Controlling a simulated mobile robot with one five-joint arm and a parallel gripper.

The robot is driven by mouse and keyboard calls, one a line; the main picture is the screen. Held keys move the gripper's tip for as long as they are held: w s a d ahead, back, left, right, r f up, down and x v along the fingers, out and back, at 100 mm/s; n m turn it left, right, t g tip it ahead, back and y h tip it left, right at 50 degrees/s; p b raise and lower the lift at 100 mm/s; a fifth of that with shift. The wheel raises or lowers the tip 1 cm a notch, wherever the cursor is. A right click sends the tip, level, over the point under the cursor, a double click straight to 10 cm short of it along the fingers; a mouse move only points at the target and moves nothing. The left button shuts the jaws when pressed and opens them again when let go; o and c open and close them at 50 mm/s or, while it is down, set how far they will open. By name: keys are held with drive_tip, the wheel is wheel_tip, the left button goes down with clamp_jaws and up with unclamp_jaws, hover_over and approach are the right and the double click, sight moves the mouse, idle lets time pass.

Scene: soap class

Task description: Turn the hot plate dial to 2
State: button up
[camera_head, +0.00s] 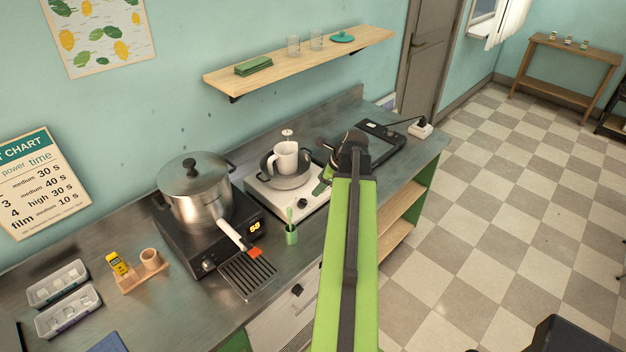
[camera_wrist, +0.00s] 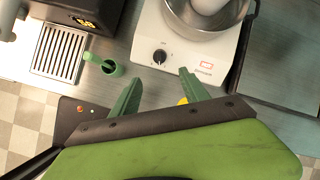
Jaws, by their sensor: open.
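The white hot plate (camera_head: 262,196) stands on the steel counter with a grey pan (camera_head: 287,178) on it and a white mug (camera_head: 285,157) in the pan. Its black dial (camera_head: 303,203) is on the front; in the wrist view the dial (camera_wrist: 160,56) shows a light pointer mark, but its numbers are too small to read. My gripper (camera_wrist: 161,73) is open and empty. Its green fingertips are spread to either side of the dial in the picture, apart from it. In the head view my arm hides most of the gripper.
A black heater (camera_head: 208,265) reading 58 carries a lidded pot (camera_head: 196,190) at left. A green cup (camera_head: 291,235) with a brush stands close to the hot plate's front-left side. A metal drip grate (camera_head: 247,277) lies nearby. A black flat device (camera_head: 385,140) is at right.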

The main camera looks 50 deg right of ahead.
drive_tip(key=p+v, duration=0.1)
drive_tip(key=v, duration=0.2)
